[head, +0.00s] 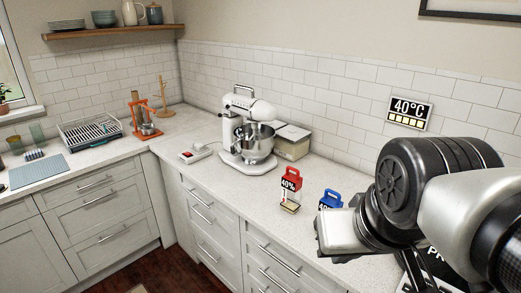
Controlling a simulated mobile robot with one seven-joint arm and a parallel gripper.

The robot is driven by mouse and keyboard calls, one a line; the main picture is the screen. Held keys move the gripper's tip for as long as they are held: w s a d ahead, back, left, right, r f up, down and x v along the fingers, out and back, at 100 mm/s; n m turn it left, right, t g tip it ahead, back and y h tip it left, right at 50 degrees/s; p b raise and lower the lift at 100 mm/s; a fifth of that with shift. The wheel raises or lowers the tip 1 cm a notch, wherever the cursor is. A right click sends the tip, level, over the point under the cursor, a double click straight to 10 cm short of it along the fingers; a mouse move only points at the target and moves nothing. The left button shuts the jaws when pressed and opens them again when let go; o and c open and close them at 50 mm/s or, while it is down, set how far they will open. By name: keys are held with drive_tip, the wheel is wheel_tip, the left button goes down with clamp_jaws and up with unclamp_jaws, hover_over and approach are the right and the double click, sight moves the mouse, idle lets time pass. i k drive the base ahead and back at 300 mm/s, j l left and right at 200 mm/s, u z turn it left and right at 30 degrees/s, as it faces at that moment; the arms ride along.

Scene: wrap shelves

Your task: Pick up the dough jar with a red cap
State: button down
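The dough jar with a red cap (290,190) stands upright on the counter, right of the mixer. Its cap has a handle, a dark label below reads about "40%", and beige dough shows at its bottom. A similar jar with a blue cap (330,198) stands just to its right, its lower part hidden behind my arm. My gripper (336,236) is at the pale end of my arm, lower right, in front of the blue-capped jar and apart from the red-capped one in the picture. Its fingers cannot be made out.
A white stand mixer (246,135) with a steel bowl and a box (292,142) stand behind the red-capped jar. A small white scale-like device (195,154) lies left of the mixer. The counter (240,190) in front of the jar is clear. A "40°C" display (409,111) hangs on the tiled wall.

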sight(291, 184)
drive_tip(key=i+j+z, duration=0.15)
drive_tip(key=j, duration=0.2)
drive_tip(key=i+j+z, duration=0.15)
drive_tip(key=j, duration=0.25)
drive_tip(key=j+z, duration=0.15)
drive_tip(key=j, duration=0.2)
drive_tip(key=i+j+z, duration=0.15)
drive_tip(key=j, duration=0.25)
drive_tip(key=i+j+z, duration=0.2)
drive_tip(key=i+j, duration=0.15)
drive_tip(key=i+j+z, duration=0.15)
drive_tip(key=j, duration=0.4)
drive_tip(key=i, duration=0.1)
